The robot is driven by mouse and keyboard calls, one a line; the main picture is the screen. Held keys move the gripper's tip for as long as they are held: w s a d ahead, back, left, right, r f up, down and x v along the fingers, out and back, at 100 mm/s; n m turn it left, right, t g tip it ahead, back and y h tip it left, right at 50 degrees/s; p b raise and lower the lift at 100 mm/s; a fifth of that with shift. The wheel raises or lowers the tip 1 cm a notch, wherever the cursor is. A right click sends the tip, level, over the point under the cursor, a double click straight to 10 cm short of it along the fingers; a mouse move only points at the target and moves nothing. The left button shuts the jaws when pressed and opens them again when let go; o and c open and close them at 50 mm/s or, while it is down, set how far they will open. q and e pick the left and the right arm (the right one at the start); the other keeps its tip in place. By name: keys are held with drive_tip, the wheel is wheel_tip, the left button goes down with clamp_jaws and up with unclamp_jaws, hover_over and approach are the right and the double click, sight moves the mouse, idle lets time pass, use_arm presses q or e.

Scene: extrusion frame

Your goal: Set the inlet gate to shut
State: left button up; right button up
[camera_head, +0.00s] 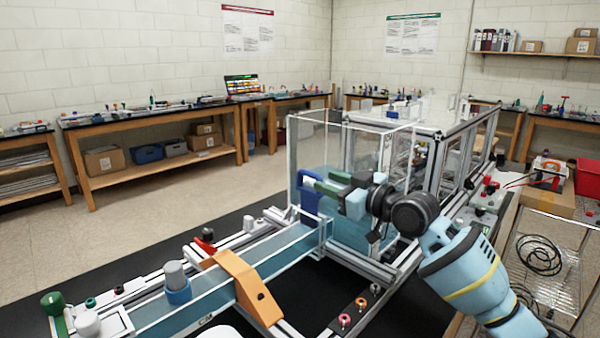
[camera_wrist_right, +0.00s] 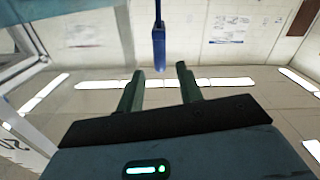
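A blue part that looks like the inlet gate (camera_head: 308,197) stands upright at the end of the channel, by the clear-walled box. In the right wrist view a blue block (camera_wrist_right: 158,45) on a thin stem shows just beyond the fingertips, in line with the gap between them. My right gripper (camera_head: 309,180) reaches in from the right at the clear box, its green fingers close to the blue part. In the wrist view its fingers (camera_wrist_right: 159,78) are apart with nothing between them. I cannot tell whether they touch the blue part. My left gripper is not in view.
The clear box (camera_head: 305,140) has upright walls around my right gripper. An orange bridge (camera_head: 245,285) crosses the pale blue channel (camera_head: 275,252). A red lever (camera_head: 205,246), a grey-blue cylinder (camera_head: 177,280) and a green knob (camera_head: 54,303) stand along the rig's left part.

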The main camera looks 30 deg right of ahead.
sight(316, 177)
drive_tip(key=shift+x, duration=3.85)
clamp_jaws()
